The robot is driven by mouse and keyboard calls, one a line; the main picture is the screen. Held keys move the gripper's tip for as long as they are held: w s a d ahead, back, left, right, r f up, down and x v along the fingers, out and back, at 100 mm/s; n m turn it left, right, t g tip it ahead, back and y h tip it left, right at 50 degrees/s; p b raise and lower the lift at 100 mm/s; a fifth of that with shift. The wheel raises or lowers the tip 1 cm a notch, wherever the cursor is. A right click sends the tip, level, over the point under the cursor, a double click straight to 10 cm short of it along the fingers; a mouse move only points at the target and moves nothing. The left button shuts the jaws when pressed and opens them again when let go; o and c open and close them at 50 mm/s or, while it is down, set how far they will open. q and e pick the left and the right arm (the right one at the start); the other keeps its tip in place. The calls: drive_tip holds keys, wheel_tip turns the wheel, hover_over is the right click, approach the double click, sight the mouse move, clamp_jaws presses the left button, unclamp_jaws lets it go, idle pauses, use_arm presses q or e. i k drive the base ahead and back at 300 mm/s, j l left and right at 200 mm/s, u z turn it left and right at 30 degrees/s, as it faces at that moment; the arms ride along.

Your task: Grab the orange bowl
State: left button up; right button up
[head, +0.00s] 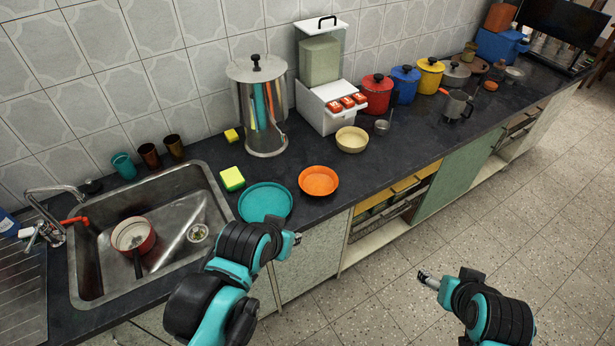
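In the head view the orange bowl (318,181) sits upright on the dark counter near its front edge, and it looks empty. My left gripper (297,238) is at the counter's front edge, below and slightly left of the bowl in the picture, and apart from it. Its fingers are too small to tell whether they are open or shut. My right gripper (424,276) is out over the floor in front of the cabinets, well away from the bowl. Its fingers are also too small to read.
A teal plate (265,203) lies just left of the bowl. A beige bowl (352,139) stands behind it to the right. A steel dispenser (262,105) and a white container unit (325,104) stand behind. The sink (180,197) is left. Counter right of the orange bowl is clear.

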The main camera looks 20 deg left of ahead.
sight(317, 182)
drive_tip(key=i+l+u, duration=0.15)
drive_tip(key=i, duration=0.25)
drive_tip(key=i+l+u, duration=0.1)
drive_tip(key=i, duration=0.35)
drive_tip(key=u, duration=1.35)
